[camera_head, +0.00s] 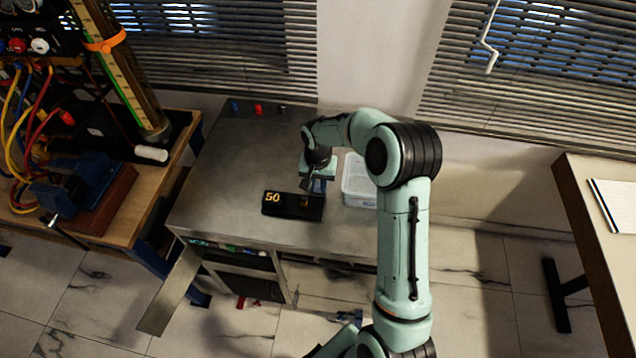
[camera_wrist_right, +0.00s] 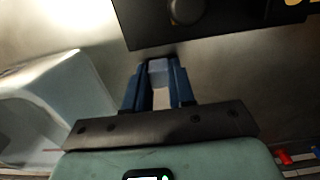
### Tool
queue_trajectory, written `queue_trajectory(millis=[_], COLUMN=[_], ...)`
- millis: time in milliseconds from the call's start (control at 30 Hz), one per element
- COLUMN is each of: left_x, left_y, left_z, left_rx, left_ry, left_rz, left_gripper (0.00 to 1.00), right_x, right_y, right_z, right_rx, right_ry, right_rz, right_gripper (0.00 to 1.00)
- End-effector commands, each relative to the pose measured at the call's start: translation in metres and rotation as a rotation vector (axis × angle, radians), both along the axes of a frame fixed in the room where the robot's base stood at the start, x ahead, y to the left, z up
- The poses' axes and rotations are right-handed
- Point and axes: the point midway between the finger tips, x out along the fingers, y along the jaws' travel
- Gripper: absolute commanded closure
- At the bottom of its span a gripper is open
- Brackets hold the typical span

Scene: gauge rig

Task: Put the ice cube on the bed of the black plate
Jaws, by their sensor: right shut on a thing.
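The black plate (camera_head: 282,207) lies on the grey metal bench (camera_head: 225,170), marked with a yellow 50 at its left end. A small dark round feature sits toward its right end. In the wrist view the plate (camera_wrist_right: 150,32) lies just beyond my fingertips. My right gripper (camera_head: 317,186) is behind the right part of the plate in the head view. In the wrist view its blue fingers (camera_wrist_right: 158,72) are shut on a small pale block, the ice cube (camera_wrist_right: 158,67). The cube looks apart from the plate's edge; its height cannot be told. My left gripper is not in view.
A whitish translucent tub (camera_head: 357,183) stands right of my right gripper, close to my forearm; it also shows in the wrist view (camera_wrist_right: 45,95). Small blue, red and dark items (camera_head: 258,109) line the bench's back edge. The bench left of the plate is clear.

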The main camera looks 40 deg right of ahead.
Motion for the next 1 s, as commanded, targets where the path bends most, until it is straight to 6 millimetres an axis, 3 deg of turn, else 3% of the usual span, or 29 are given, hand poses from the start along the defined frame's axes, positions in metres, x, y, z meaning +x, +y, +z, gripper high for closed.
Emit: queue_trajectory(millis=[367,400,433,467,767,1000], left_x=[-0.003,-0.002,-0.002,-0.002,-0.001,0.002], left_y=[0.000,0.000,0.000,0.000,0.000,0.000], left_z=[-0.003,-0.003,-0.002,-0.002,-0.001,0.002], left_rx=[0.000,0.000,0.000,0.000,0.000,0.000], left_ry=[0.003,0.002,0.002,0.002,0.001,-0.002], left_rz=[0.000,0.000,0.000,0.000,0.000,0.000], left_gripper=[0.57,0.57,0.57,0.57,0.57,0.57], right_x=[0.000,0.000,0.000,0.000,0.000,0.001], right_y=[0.000,0.000,0.000,0.000,0.000,-0.001], right_z=[-0.005,-0.003,-0.003,-0.003,-0.001,0.032], right_rx=[0.000,-0.001,-0.001,-0.001,0.000,-0.001], right_ry=[0.000,-0.001,-0.001,-0.001,-0.001,-0.006], right_rz=[0.000,-0.001,-0.001,-0.001,0.000,0.000], right_gripper=[1.00,0.63,0.53,0.51,0.51,0.51])
